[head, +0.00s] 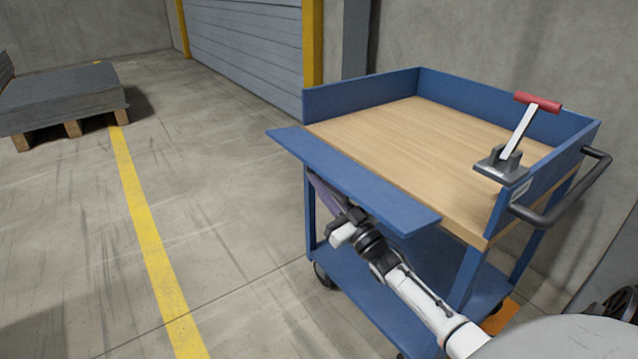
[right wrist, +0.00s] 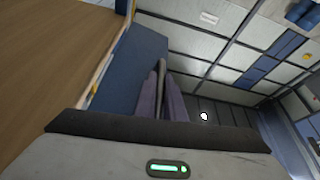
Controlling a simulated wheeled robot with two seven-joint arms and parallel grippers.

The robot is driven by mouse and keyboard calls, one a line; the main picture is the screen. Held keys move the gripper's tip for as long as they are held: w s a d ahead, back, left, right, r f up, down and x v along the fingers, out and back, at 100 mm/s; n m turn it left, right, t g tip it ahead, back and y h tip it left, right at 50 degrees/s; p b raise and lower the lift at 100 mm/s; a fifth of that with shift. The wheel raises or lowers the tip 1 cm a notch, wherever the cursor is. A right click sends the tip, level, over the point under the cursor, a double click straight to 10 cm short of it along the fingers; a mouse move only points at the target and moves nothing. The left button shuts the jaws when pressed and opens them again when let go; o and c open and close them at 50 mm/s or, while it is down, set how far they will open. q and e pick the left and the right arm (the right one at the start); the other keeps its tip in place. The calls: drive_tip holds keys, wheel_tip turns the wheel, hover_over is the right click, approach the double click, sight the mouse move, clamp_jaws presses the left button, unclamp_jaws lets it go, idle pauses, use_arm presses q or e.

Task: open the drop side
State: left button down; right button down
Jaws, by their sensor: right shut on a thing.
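The drop side (head: 350,178) is a long blue panel on the near left side of the cart. It is swung outward and lies nearly flat, a little below the wooden top (head: 430,150). My right gripper (head: 322,188) is under its outer edge, partly hidden by it. In the right wrist view the blue drop side (right wrist: 138,62) is beside the fingers (right wrist: 163,85), which are close together. They are shut on its edge, though the exact contact is hard to see. My left gripper is not in view.
A lever with a red grip (head: 537,102) stands on a grey block at the cart's right corner. A dark push handle (head: 575,205) sticks out at right. A blue lower shelf (head: 350,285) lies below. A loaded pallet (head: 65,95) stands far left; the floor between is clear.

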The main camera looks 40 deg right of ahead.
idle(0.4)
drive_tip(key=c, duration=1.8)
unclamp_jaws()
drive_tip(key=shift+c, duration=0.2)
drive_tip(key=p+v, duration=0.2)
drive_tip(key=v, duration=0.8)
drive_tip(key=shift+s, duration=0.2)
drive_tip(key=shift+f, duration=0.1)
